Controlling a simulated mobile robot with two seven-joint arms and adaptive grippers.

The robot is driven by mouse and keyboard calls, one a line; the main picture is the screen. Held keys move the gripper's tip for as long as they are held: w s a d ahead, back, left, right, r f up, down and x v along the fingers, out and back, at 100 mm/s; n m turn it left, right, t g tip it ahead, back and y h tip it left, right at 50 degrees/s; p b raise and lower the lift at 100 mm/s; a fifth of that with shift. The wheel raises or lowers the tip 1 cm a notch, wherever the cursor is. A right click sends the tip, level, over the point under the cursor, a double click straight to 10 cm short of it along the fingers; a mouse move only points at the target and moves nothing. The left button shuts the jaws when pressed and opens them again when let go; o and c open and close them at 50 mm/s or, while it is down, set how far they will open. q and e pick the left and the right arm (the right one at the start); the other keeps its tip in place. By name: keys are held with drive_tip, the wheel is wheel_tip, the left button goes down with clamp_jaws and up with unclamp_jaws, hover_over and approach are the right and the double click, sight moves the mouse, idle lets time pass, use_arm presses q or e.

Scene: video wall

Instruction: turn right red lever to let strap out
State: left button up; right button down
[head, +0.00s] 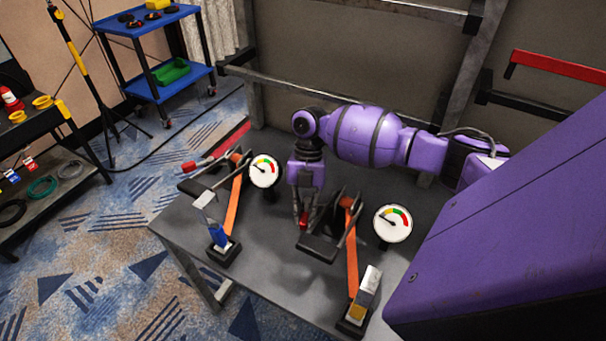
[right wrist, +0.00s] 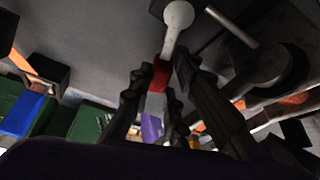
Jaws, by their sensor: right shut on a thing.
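My right gripper (head: 303,214) points down at the right ratchet and is shut on the red lever (head: 304,221). In the right wrist view the lever's red grip (right wrist: 160,78) sits between the two dark fingers, with a pale shaft running up from it. The right ratchet's dark base (head: 318,246) lies on the grey table. An orange strap (head: 352,262) runs from it toward the front, to a silver and yellow end block (head: 367,287). A white round gauge (head: 393,223) stands right of it. The needle points left of the coloured bands. My left gripper is not in view.
The left ratchet has its own red lever (head: 193,166), orange strap (head: 236,205), gauge (head: 264,171) and blue-marked end block (head: 213,222). A metal frame (head: 330,90) stands behind the table (head: 285,280). A blue cart (head: 150,50) is at the back left.

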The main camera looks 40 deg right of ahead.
sight(306, 210)
drive_tip(key=c, duration=1.6)
unclamp_jaws()
drive_tip(key=shift+c, duration=0.2)
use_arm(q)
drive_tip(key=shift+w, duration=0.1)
use_arm(e)
drive_tip(key=v, duration=0.8)
drive_tip(key=shift+w+r, duration=0.1)
drive_tip(key=shift+w, duration=0.05)
